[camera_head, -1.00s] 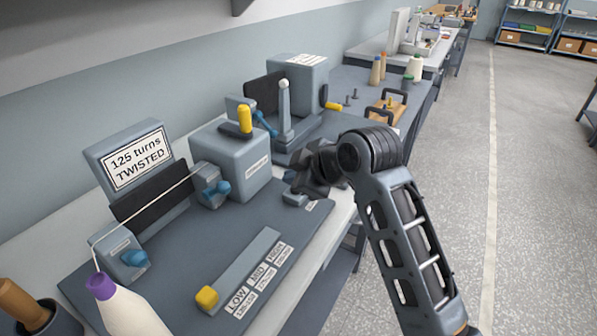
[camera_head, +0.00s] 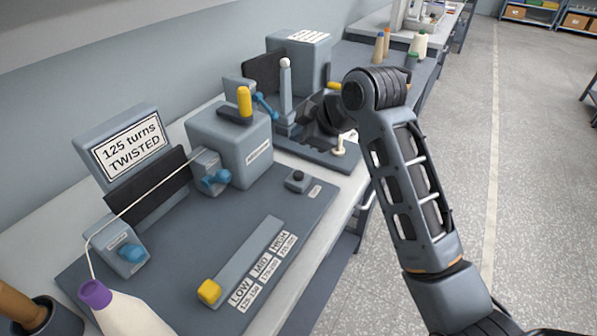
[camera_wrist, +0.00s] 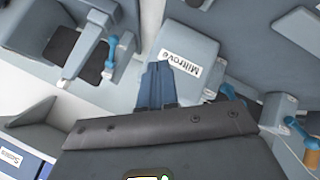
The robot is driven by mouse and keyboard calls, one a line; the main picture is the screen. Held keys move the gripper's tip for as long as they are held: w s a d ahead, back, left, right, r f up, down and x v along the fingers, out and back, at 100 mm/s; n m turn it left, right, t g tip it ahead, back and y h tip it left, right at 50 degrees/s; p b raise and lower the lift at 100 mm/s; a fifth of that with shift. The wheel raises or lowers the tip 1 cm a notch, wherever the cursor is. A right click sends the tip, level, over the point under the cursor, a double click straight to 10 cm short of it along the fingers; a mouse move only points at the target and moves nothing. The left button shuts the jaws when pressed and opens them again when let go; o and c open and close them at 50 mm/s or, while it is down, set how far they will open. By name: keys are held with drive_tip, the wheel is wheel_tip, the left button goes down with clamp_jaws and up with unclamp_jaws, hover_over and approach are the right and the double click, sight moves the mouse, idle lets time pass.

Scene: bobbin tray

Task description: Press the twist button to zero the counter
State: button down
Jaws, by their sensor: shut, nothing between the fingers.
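A small grey block with a dark round button (camera_head: 297,178) sits on the right part of the dark machine base, with a small label beside it too small to read. The counter display (camera_head: 131,147) at the left reads "125 turns TWISTED". My gripper (camera_head: 328,115) is beyond the button block, near the post at the back of the bench, apart from the button. Its fingertips are hard to make out there. In the wrist view the fingers (camera_wrist: 158,82) are together and empty, in front of a grey box labelled "Miltrove" (camera_wrist: 180,66). I cannot pick out the button in that view.
A thread runs from a white cone (camera_head: 120,308) with a purple top to blue clamps on the machine. A slider with a yellow knob (camera_head: 209,291) lies beside LOW, MID and HIGH labels. A grey box with a yellow lever (camera_head: 245,100) stands behind. The base around the button is clear.

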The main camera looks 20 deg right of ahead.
sight(301, 176)
drive_tip(key=shift+f+b, duration=2.05)
drive_tip(key=shift+f, duration=1.5)
drive_tip(key=shift+f, duration=0.4)
drive_tip(key=shift+f+b, duration=0.35)
drive_tip(key=shift+f, duration=0.2)
drive_tip(key=shift+r, duration=0.1)
drive_tip(key=shift+r+p, duration=0.9)
